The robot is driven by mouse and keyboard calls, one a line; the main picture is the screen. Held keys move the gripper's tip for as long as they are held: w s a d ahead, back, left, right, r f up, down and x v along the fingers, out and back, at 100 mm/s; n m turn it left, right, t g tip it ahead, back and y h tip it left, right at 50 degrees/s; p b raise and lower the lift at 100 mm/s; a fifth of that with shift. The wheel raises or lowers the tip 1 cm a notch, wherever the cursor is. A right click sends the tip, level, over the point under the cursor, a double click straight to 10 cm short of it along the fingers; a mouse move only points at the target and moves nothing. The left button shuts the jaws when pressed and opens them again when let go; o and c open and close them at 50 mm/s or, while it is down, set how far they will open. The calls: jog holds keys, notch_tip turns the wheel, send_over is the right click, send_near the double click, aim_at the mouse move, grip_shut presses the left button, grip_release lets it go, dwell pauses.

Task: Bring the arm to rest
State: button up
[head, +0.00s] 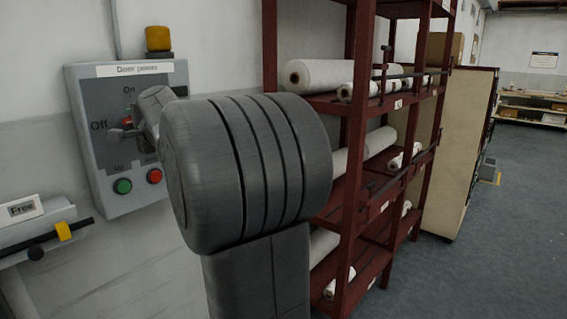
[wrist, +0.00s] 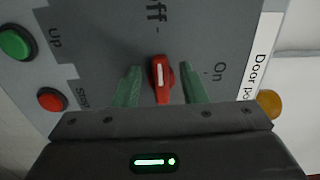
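My arm (head: 245,170) reaches up in front of a grey door-power switch box (head: 85,85) on the wall and hides part of it. In the wrist view, my gripper (wrist: 159,88) has its two green fingers apart, one on each side of a red rotary knob (wrist: 161,72). Gaps show between the knob and both fingers. The knob's white mark lines up with the "Off" lettering, and "On" is off to the right. In the head view, the knob (head: 127,121) is partly hidden by my gripper.
Green (head: 123,186) and red (head: 154,176) buttons sit low on the box, with an amber lamp (head: 158,38) above. A dark red rack (head: 355,130) with white rolls (head: 325,75) stands close right of my arm. Lower left is a bar labelled "Free" (head: 22,209). Floor at right is open.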

jog(key=shift+w+a, duration=0.25)
jog(key=shift+a, duration=0.05)
jog(key=shift+s+d, duration=0.1)
jog(key=shift+d, duration=0.05)
jog(key=b+v, duration=0.2)
jog(key=v, duration=1.1)
jog(key=w+a+m+p, duration=0.1)
jog(key=w+a, duration=0.1)
jog(key=a, duration=0.1)
jog(key=w+a+m+p, duration=0.1)
jog(key=w+a+p, duration=0.1)
jog(key=w+a, duration=0.1)
jog(key=w+a+r+p, duration=0.1)
jog(key=w+a+p, duration=0.1)
jog(key=w+a, duration=0.1)
jog(key=shift+w+a+m, duration=0.25)
jog(key=shift+a+m, duration=0.15)
jog(key=shift+a, duration=0.15)
jog(key=shift+w+f+m+p, duration=0.1)
jog(key=shift+f+m+p, duration=0.05)
jog(key=shift+m+p, duration=0.75)
